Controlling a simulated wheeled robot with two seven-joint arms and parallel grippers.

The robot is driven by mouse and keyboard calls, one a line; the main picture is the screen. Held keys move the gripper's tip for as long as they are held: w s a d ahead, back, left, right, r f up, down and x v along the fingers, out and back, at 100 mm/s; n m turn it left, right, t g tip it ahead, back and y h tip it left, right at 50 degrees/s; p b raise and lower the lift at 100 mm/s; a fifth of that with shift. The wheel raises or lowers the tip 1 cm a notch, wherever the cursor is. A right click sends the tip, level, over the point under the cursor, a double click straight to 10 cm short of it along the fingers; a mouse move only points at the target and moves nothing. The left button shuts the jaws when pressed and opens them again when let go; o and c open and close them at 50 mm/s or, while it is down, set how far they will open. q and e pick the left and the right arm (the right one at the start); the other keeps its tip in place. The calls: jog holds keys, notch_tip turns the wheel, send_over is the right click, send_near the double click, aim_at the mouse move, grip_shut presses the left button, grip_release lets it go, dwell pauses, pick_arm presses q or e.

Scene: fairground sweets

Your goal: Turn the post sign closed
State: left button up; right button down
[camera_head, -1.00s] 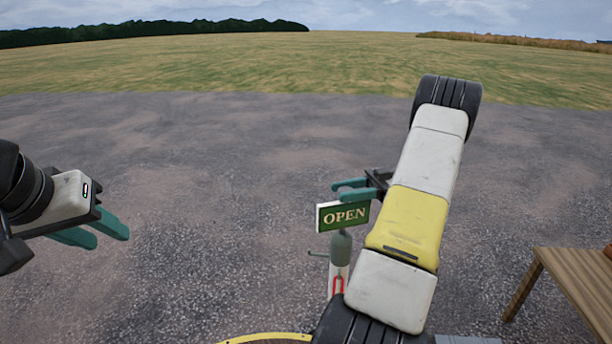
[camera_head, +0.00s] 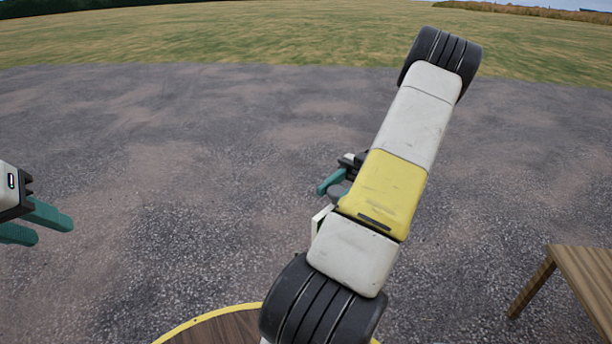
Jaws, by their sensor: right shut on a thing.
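The post sign (camera_head: 317,222) shows only as a narrow pale edge beside my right arm. Its lettered face cannot be read, and its post is hidden behind the arm. My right gripper (camera_head: 328,188) is at the top of the sign, shut on it, with its teal fingers partly hidden by the arm's yellow and white links. My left gripper (camera_head: 50,231) is at the left edge, open and empty, well away from the sign.
A wooden table (camera_head: 590,272) stands at the lower right. A round wooden top with a yellow rim (camera_head: 205,318) is at the bottom, close to my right arm. The grey ground between my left gripper and the sign is clear.

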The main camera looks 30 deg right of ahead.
jog(key=shift+r, duration=0.15)
jog(key=c, duration=0.9)
grip_release()
jog(key=shift+r, duration=1.65)
jog(key=s+a+r, duration=0.1)
jog(key=s+a, duration=0.9)
jog(key=a, duration=0.1)
jog(key=shift+s+a+r, duration=0.3)
jog(key=shift+s+a, duration=0.1)
